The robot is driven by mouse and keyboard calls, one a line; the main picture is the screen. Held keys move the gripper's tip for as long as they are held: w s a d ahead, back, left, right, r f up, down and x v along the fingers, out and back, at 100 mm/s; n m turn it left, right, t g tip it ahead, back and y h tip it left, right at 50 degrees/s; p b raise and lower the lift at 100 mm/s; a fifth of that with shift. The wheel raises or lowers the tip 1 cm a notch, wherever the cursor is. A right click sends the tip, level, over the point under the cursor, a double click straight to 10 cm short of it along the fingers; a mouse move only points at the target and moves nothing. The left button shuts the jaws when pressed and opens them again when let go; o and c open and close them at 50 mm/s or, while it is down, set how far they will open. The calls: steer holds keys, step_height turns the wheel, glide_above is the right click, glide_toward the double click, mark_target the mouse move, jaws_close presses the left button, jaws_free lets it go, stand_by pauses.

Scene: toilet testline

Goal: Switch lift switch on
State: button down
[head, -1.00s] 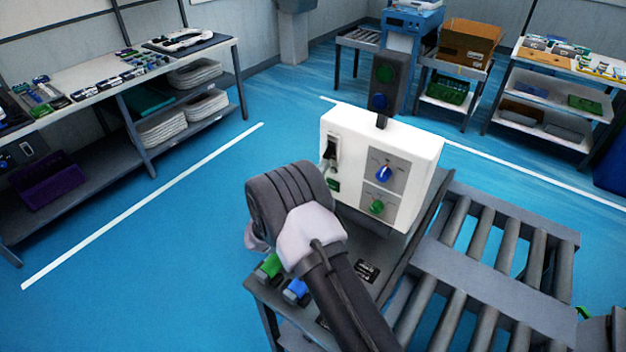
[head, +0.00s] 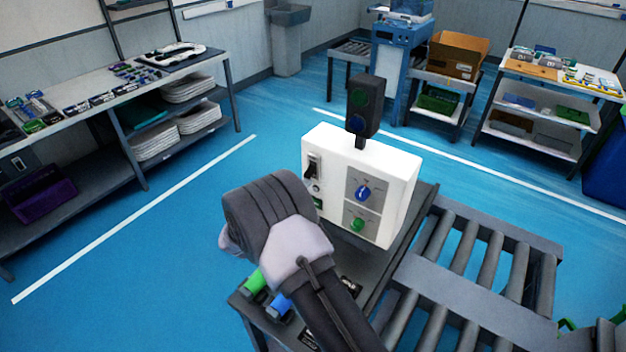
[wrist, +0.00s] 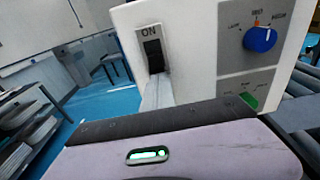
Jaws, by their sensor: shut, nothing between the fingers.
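A white control box (head: 392,172) stands on the dark end of the roller conveyor. On the left of its face is a black rocker switch (head: 313,165). In the wrist view the black switch (wrist: 153,50) sits on a grey plate marked ON above it; I cannot tell which way the rocker is set. My gripper (wrist: 156,88) is shut and empty. Its pale fingers point at the box face just below the switch, and I cannot tell whether they touch it. In the head view my arm hides the fingers.
Right of the switch are a blue knob (head: 362,193) and a green knob (head: 357,224). A dark two-lamp signal (head: 362,106) stands behind the box. Green (head: 254,281) and blue (head: 279,305) items lie near my arm. The conveyor rollers (head: 465,245) are bare. Blue floor is open at left.

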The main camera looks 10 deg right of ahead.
mark_target(309, 173)
steer(key=shift+s+d+r, duration=0.1)
steer(key=shift+r, duration=0.2)
steer(key=shift+s+r, duration=0.1)
steer(key=shift+r, duration=0.15)
steer(key=p, duration=0.1)
steer(key=r+g+y+p, duration=0.1)
steer(key=p, duration=0.1)
steer(key=shift+a+r+g+y, duration=0.2)
steer(key=shift+a+g+y, duration=0.1)
steer(key=shift+a, duration=0.05)
steer(key=r+g+y+p, duration=0.1)
steer(key=p, duration=0.2)
steer(key=shift+s, duration=0.15)
steer(key=shift+f+b, duration=0.3)
steer(key=shift+f, duration=0.25)
steer(key=shift+r, duration=0.1)
steer(key=shift+r+p, duration=0.4)
steer(key=shift+r, duration=0.3)
steer(key=shift+r, duration=0.15)
